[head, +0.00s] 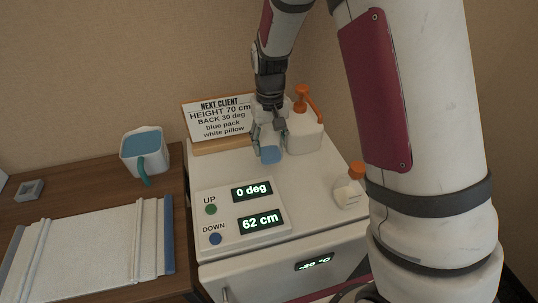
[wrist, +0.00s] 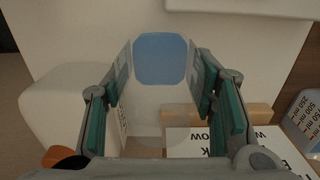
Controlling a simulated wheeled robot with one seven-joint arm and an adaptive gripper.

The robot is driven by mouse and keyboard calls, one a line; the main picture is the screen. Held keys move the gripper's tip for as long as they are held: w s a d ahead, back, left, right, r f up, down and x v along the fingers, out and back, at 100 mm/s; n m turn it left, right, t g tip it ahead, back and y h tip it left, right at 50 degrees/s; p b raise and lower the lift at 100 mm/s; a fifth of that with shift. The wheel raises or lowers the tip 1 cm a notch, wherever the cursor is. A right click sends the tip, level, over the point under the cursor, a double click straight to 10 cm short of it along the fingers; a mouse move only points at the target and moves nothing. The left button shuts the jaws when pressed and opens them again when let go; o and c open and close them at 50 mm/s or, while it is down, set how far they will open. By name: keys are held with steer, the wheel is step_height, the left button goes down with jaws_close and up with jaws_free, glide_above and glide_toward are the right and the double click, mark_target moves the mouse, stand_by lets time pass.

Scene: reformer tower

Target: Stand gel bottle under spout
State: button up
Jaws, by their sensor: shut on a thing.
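My gripper (head: 268,138) is over the back of the white counter, its fingers closed on the sides of a pale, boxy thing with a rounded blue end (head: 270,156). The blue end also shows in the wrist view (wrist: 161,58) between the fingertips (wrist: 163,88). I cannot tell for sure that this is the gel bottle, nor whether it touches the counter. A white pump bottle (head: 304,137) stands close beside my gripper on the right. Its orange spout (head: 313,103) points right and forward. A small white bottle (head: 347,194) with an orange cap stands near the counter's right edge.
A client sign (head: 219,119) on a wooden base stands behind my gripper. A panel (head: 240,219) with buttons and displays fills the front left. A measuring jug (head: 147,153) with a teal handle stands on the wooden table at left. The counter's middle is mostly clear.

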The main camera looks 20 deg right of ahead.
mark_target(270, 155)
steer(key=shift+f, duration=2.55)
steer(key=shift+f, duration=0.1)
steer(key=o, duration=0.7)
steer(key=shift+f, duration=0.1)
steer(key=o, duration=0.5)
steer(key=shift+c, duration=0.2)
